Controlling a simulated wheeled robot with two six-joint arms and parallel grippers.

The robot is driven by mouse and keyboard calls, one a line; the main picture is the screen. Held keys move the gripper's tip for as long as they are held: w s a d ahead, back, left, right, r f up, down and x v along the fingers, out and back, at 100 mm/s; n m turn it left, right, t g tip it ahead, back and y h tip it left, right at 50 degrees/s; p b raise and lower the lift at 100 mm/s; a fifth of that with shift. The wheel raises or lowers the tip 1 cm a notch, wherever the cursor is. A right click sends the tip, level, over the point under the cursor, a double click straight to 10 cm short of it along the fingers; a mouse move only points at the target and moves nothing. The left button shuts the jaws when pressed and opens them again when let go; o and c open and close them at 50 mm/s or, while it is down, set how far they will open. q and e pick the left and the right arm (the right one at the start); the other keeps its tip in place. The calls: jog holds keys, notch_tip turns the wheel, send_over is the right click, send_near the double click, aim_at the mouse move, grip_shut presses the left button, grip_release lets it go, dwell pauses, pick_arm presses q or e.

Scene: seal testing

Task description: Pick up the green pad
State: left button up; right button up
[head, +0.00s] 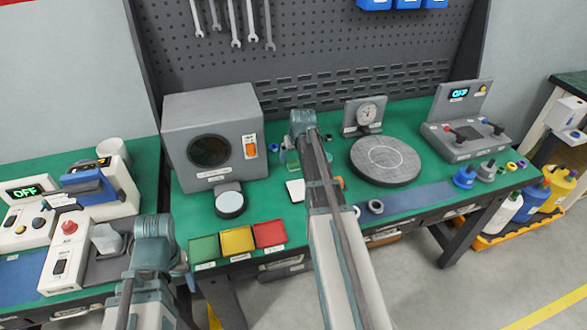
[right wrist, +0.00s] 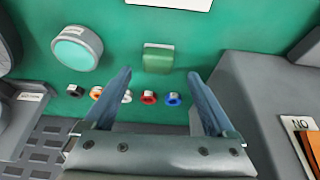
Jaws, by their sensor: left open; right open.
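The green pad (right wrist: 158,58) is a small green block on the green mat in the right wrist view, ahead of and between the spread fingertips of my right gripper (right wrist: 160,85). The fingers are open with nothing between them, and I see no contact with the pad. In the head view my right gripper (head: 292,158) is over the middle of the bench, and its arm hides much of the area around it, so the pad is not clear there. My left gripper (head: 180,268) is low at the left, near the bench's front edge, open and apart from the pad.
Several coloured rings (right wrist: 148,97) lie in a row beside the pad. A round teal-topped grey stand (right wrist: 76,50) and a grey box (right wrist: 265,110) flank it. A white card (right wrist: 170,3) lies beyond. Green, yellow and red trays (head: 237,241) line the front edge.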

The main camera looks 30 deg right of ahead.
aim_at(294, 162)
jog(key=b+x, duration=0.3)
jog(key=x, duration=0.1)
jog(key=shift+d+f, duration=0.1)
jog(key=shift+d, duration=0.05)
pick_arm(q)
notch_tip(294, 162, down, 4)
jog(key=shift+r, duration=0.15)
pick_arm(e)
jog(key=shift+s, duration=0.1)
grip_shut()
pick_arm(q)
jog(key=shift+r, duration=0.1)
pick_arm(e)
jog(key=shift+r, duration=0.25)
jog(key=shift+r+p, duration=0.9)
jog(key=shift+p, duration=0.2)
notch_tip(294, 162, up, 2)
jog(key=shift+r+p, duration=0.1)
jog(key=shift+p, duration=0.95)
pick_arm(q)
notch_tip(294, 162, up, 5)
jog(key=shift+f+p, duration=0.1)
jog(key=shift+p, duration=0.35)
pick_arm(e)
jog(key=s+d, duration=0.1)
jog(key=s, duration=0.9)
jog(key=s+d, duration=0.1)
jog(key=s, duration=0.4)
jog(key=shift+s+d+r, duration=0.3)
jog(key=shift+s+r, duration=0.1)
